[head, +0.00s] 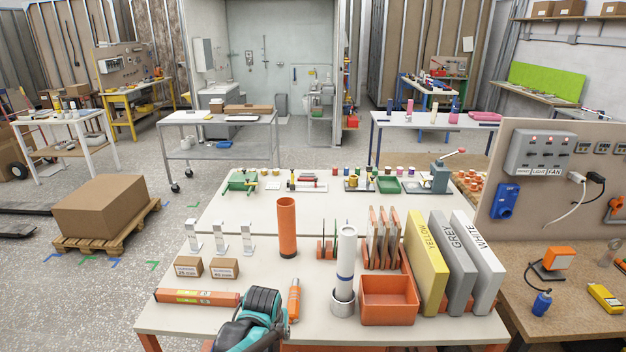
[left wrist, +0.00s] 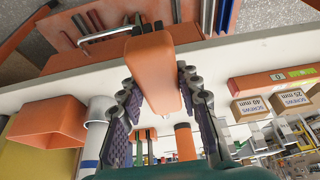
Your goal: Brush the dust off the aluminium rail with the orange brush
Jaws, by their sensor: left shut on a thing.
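My left gripper (head: 284,316) is over the front edge of the near table. In the left wrist view its two dark fingers (left wrist: 158,95) are closed on the sides of an orange block-like piece, which I take to be the orange brush (left wrist: 153,62). The brush also shows in the head view (head: 294,298), upright beside the gripper. Its bristles are not visible. Long grey strips (left wrist: 207,14) lie at the top of the left wrist view; I cannot tell whether one is the aluminium rail. No dust can be made out. My right gripper is out of view.
An orange bar with a yellow label (head: 197,297) lies left of the gripper. A white tube in a grey base (head: 346,270), an orange bin (head: 389,301) and upright yellow and grey panels (head: 427,262) stand to the right. An orange tube (head: 287,228) and small boxes (head: 222,268) stand behind.

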